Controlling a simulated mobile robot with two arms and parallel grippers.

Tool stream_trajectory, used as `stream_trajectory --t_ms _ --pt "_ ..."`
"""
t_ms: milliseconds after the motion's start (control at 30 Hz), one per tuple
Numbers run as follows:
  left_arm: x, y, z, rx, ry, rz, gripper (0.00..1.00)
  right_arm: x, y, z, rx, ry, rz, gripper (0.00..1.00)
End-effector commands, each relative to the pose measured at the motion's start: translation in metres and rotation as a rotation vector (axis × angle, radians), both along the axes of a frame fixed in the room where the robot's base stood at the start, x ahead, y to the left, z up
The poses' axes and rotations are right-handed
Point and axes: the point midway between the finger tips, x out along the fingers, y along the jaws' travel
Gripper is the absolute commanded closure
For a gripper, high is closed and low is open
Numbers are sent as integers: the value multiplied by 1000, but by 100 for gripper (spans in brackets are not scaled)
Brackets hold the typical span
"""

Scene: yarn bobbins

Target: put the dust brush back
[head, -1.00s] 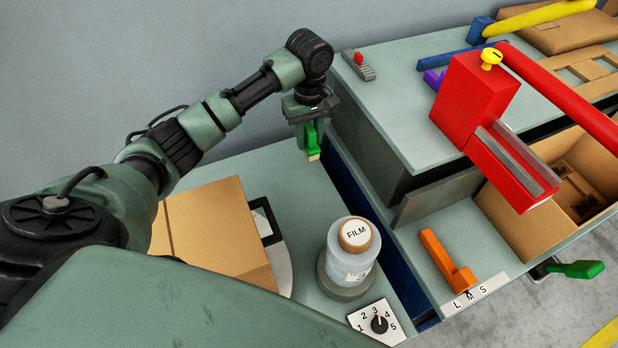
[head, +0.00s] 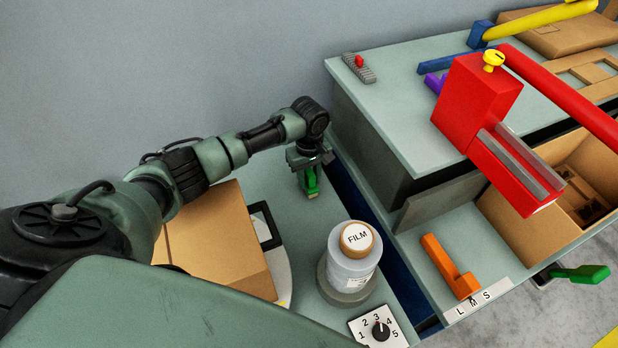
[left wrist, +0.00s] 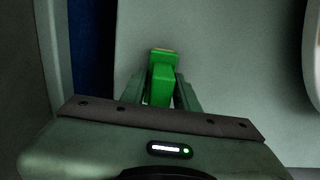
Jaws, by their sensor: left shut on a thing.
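The dust brush is green with a pale tan bristle edge. It shows below my left gripper in the head view (head: 311,182) and between the fingers in the left wrist view (left wrist: 160,80). My left gripper (head: 307,176) is shut on the brush, low over the far part of the grey-green table (head: 290,165), near the dark blue strip. I cannot tell whether the bristles touch the table. My right gripper is not in view.
A film roll (head: 350,265) and a numbered dial (head: 380,330) stand in front. The raised bench (head: 400,130) with the red machine (head: 478,105) rises on the right.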

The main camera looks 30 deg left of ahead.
Motion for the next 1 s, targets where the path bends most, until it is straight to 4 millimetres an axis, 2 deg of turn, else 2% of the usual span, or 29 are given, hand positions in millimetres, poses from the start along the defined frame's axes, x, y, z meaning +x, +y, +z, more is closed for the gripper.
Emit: stream_trajectory --t_ms 267,300,367,733,867,1000 --pt "0 -1 -3 -1 0 0 100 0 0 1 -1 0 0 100" --pt "0 -1 -3 -1 0 0 61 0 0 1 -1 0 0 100" --pt "0 -1 -2 -1 0 0 48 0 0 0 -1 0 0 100" --pt "0 0 1 0 -1 0 48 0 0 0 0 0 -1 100" --pt "1 0 18 -1 -2 -1 48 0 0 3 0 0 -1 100" --pt "1 -1 48 -2 -3 -1 48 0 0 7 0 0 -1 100"
